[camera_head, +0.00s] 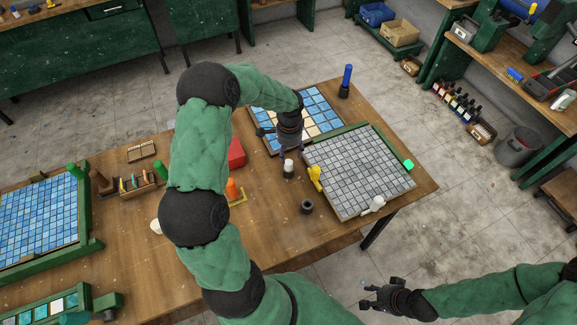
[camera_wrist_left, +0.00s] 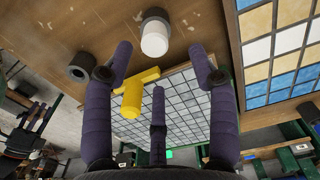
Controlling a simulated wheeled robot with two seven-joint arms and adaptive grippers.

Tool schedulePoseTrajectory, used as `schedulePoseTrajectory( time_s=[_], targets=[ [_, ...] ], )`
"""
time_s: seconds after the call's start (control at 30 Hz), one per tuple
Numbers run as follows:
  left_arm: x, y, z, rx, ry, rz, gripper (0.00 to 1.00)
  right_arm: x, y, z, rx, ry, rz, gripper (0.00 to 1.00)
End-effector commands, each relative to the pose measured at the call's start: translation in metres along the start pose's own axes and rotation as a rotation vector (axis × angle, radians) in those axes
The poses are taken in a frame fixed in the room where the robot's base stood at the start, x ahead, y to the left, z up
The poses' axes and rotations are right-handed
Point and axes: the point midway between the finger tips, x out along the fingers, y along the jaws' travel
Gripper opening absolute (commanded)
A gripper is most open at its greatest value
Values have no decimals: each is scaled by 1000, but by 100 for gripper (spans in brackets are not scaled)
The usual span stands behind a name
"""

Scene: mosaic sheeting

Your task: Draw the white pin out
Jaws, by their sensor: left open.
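A white T-shaped pin (camera_head: 375,205) sits at the front edge of the grey tile sheet (camera_head: 345,172). A yellow T-shaped pin (camera_head: 315,176) sits at the sheet's left edge; it also shows in the left wrist view (camera_wrist_left: 133,95). A short white-topped cylinder (camera_head: 288,165) with a dark base stands left of the yellow pin; in the left wrist view it is (camera_wrist_left: 155,36). My left gripper (camera_head: 291,154) is open and empty, its fingers spread above the cylinder, apart from both pins. My right gripper (camera_head: 378,295) hangs off the table's front, apart from everything, fingers apart.
A dark ring (camera_head: 307,206) lies on the wooden table (camera_head: 275,250). A blue post (camera_head: 347,78), a blue and cream mosaic (camera_head: 325,112), an orange cone (camera_head: 232,188) and a red box (camera_head: 237,152) stand around. Bare wood lies in front of the ring.

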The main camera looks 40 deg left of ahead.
Motion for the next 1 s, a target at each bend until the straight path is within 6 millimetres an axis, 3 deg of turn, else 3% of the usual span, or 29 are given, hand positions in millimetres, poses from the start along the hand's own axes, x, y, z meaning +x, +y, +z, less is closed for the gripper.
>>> schedulePoseTrajectory(
  time_s=[0.4,0.67,0.87,1.0],
  targets=[
    [48,4,5,0,-1,2,58,1,0,0,0,0,0,40],
    [51,4,5,-1,1,0,58,1,0,0,0,0,0,40],
    [51,4,5,0,0,0,2,1,0,0,0,0,0,40],
    [51,4,5,0,0,0,0,1,0,0,0,0,0,40]
  ],
)
